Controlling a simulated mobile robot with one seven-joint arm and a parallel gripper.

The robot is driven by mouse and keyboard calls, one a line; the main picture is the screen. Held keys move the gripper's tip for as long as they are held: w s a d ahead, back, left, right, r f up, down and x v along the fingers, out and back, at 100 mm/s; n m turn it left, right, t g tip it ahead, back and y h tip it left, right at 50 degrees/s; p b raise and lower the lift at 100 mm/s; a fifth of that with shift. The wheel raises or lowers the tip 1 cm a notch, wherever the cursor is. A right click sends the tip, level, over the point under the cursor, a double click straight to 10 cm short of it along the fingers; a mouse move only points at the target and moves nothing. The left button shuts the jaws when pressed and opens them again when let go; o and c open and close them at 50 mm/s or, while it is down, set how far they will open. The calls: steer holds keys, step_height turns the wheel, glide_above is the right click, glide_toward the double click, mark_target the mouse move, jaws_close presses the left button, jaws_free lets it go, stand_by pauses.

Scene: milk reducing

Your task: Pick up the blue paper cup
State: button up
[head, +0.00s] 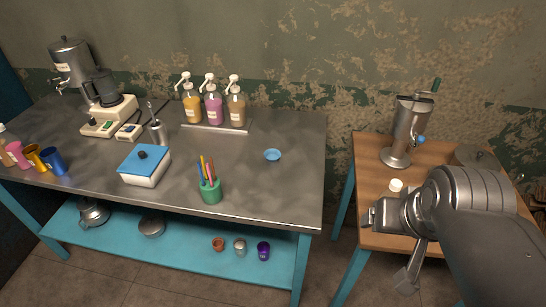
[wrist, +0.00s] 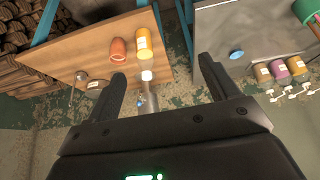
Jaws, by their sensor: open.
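A shiny blue cup (head: 54,161) stands upright at the left end of the metal table (head: 100,182), beside a gold cup (head: 37,157) and a pink cup (head: 17,154). I cannot tell if it is paper. A small light-blue round piece, perhaps a dish or lid (head: 272,155), lies on the right part of that table; it also shows in the wrist view (wrist: 237,54). My gripper (wrist: 162,70) is open, with its two dark fingers apart and nothing held. It is on the side of the wooden table (head: 368,180), far from the blue cup.
A steel dispenser (head: 405,130) stands on the wooden table. Pump bottles (head: 213,103), a blue-lidded box (head: 145,165) and a green pen holder (head: 211,190) occupy the metal table. A gap separates the tables.

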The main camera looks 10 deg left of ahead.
steer(key=n+g+y, duration=0.2)
steer(key=n+g, duration=0.1)
steer(key=n, duration=0.6)
glide_above(272, 157)
steer(key=s+d, duration=0.3)
step_height(272, 157, down, 14)
steer(key=x, duration=1)
steer(key=shift+w+a+f, duration=0.1)
steer(key=shift+w+a, duration=0.05)
steer(key=shift+a, duration=0.2)
steer(key=shift+c, duration=0.2)
steer(key=c, duration=1.1)
